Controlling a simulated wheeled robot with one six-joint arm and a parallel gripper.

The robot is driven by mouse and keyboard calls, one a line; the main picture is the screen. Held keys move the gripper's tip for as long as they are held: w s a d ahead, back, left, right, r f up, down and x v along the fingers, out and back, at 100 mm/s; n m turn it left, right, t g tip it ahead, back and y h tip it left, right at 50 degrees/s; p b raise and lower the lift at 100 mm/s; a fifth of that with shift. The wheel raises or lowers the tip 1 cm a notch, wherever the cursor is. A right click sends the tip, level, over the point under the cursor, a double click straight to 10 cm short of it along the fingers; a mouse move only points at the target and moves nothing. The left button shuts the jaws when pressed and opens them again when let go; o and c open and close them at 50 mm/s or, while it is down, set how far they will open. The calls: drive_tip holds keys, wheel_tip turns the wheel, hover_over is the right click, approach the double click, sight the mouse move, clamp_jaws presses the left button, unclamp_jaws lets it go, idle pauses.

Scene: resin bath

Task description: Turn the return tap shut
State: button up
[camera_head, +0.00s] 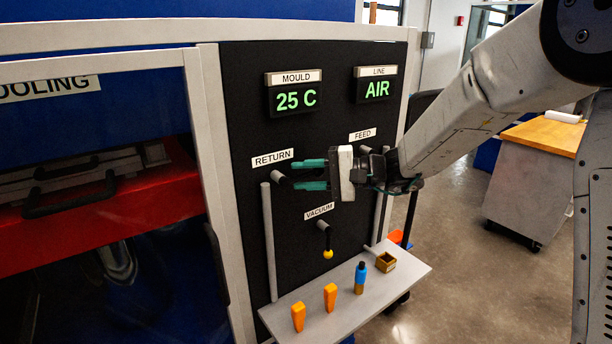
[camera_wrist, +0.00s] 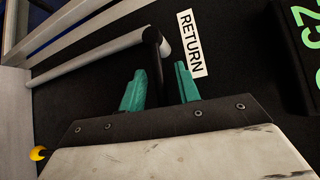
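The return tap (camera_head: 278,176) is a grey stub on the black panel, below the RETURN label (camera_head: 272,158). Its black lever sticks out to the right of the stub, partly hidden by my gripper in the head view. In the wrist view the lever (camera_wrist: 153,48) runs down from the grey stub towards the space between my fingers. My gripper (camera_head: 313,175) has two teal fingers, one above the other, level with the tap. The fingers (camera_wrist: 160,88) are apart, one on each side of the lever's end; I cannot tell whether either touches it.
The vacuum tap, with a yellow knob (camera_head: 328,254), hangs below my gripper. A vertical grey pipe (camera_head: 268,240) runs below the return tap.

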drive_tip(key=shift+c, duration=0.2)
clamp_jaws()
